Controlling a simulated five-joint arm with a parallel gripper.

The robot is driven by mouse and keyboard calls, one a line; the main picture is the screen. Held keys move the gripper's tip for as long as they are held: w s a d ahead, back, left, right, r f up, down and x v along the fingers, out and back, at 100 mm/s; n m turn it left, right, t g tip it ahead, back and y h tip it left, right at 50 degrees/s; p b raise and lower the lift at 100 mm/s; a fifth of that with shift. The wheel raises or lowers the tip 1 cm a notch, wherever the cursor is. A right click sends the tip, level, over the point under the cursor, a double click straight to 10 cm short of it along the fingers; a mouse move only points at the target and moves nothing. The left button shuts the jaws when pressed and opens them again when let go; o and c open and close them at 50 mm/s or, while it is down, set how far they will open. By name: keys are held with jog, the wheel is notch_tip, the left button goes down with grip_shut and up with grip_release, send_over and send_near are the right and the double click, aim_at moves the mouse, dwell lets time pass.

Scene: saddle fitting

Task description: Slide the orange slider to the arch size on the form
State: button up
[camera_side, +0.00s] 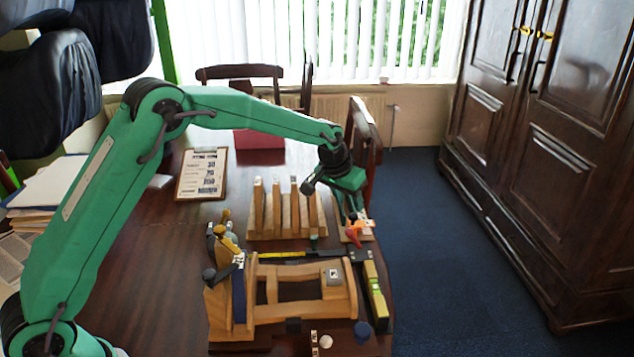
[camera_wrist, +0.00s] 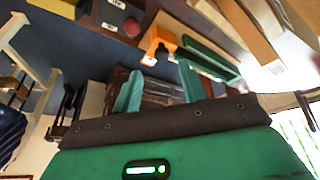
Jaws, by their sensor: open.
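The orange slider (camera_side: 354,235) is at the right side of the table, near a small wooden board, in the side view. It also shows as an orange piece (camera_wrist: 164,38) in the wrist view, beyond my fingertips. My gripper (camera_side: 353,215) is just above it, pointing down; its open, empty fingers also show in the wrist view (camera_wrist: 160,70). The slider appears apart from both fingers. The form (camera_side: 203,173) is a printed sheet on a clipboard, flat at the table's back left; its writing is too small to read.
A wooden rack with upright slats (camera_side: 284,222) stands left of my gripper. A wooden saddle frame (camera_side: 265,312) is in front. A dark bar with a yellow strip (camera_side: 300,254) and a yellow-green level (camera_side: 375,292) lie close by. The table's left middle is clear.

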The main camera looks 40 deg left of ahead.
aim_at(353, 215)
jog(key=shift+x, duration=2.65)
jog(key=shift+a, duration=0.1)
grip_shut()
